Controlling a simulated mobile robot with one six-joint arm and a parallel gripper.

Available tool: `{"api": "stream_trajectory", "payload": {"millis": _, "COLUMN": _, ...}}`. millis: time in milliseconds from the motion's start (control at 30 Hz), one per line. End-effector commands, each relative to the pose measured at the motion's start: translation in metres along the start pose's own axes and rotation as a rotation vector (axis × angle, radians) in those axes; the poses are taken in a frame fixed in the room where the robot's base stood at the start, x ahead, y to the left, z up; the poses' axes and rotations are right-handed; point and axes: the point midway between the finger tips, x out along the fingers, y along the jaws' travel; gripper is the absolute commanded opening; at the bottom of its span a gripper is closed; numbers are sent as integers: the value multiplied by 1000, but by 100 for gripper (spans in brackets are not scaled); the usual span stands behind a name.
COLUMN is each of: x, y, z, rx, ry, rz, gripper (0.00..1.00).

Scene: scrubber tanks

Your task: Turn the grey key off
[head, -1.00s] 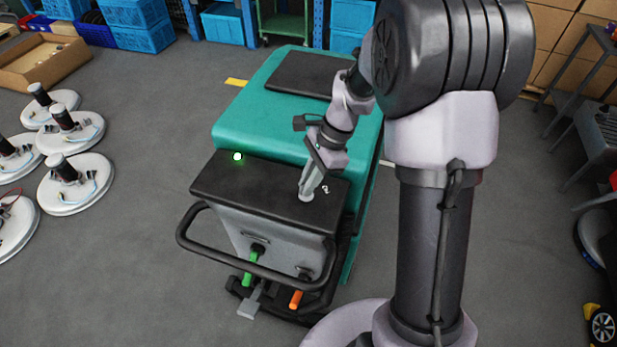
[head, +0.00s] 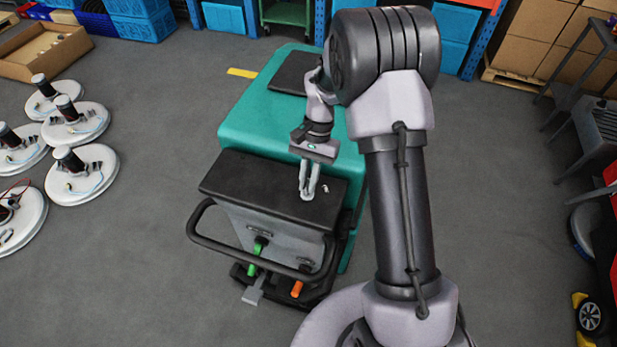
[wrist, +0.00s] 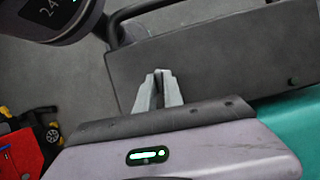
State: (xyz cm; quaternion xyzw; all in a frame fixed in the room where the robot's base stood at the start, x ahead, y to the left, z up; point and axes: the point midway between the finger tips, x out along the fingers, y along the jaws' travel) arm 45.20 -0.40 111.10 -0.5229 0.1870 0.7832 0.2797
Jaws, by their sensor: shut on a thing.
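The green scrubber machine (head: 255,115) has a black top panel (head: 250,180) at its near end. My gripper (head: 307,195) points down onto the right part of this panel, with its fingers shut. In the wrist view the two fingertips (wrist: 158,76) meet over the panel (wrist: 215,55). The grey key is hidden between the fingertips, so its angle cannot be seen. A small dark lamp (wrist: 293,81) on the panel shows in the wrist view and is not glowing.
A black handlebar (head: 225,250) curves around the machine's near end. Below it are a green lever (head: 255,262) and an orange lever (head: 297,288). White round units (head: 80,172) stand on the floor at left. The floor between is clear.

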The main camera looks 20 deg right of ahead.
Motion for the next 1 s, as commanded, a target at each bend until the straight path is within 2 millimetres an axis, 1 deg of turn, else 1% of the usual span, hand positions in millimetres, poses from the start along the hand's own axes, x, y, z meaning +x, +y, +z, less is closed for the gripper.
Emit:
{"api": "stream_trajectory", "payload": {"millis": 267, "x": -1, "y": -1, "z": 0, "rx": -61, "ry": 2, "rz": 24, "gripper": 0}}
{"api": "stream_trajectory", "payload": {"millis": 700, "x": -1, "y": -1, "z": 0, "rx": -69, "ry": 2, "rz": 27, "gripper": 0}}
{"api": "stream_trajectory", "payload": {"millis": 733, "x": -1, "y": -1, "z": 0, "rx": -69, "ry": 2, "rz": 27, "gripper": 14}}
{"api": "stream_trajectory", "payload": {"millis": 833, "x": -1, "y": -1, "z": 0, "rx": -69, "ry": 2, "rz": 27, "gripper": 33}}
{"api": "stream_trajectory", "payload": {"millis": 1000, "x": 0, "y": -1, "z": 0, "rx": -68, "ry": 1, "rz": 27, "gripper": 34}}
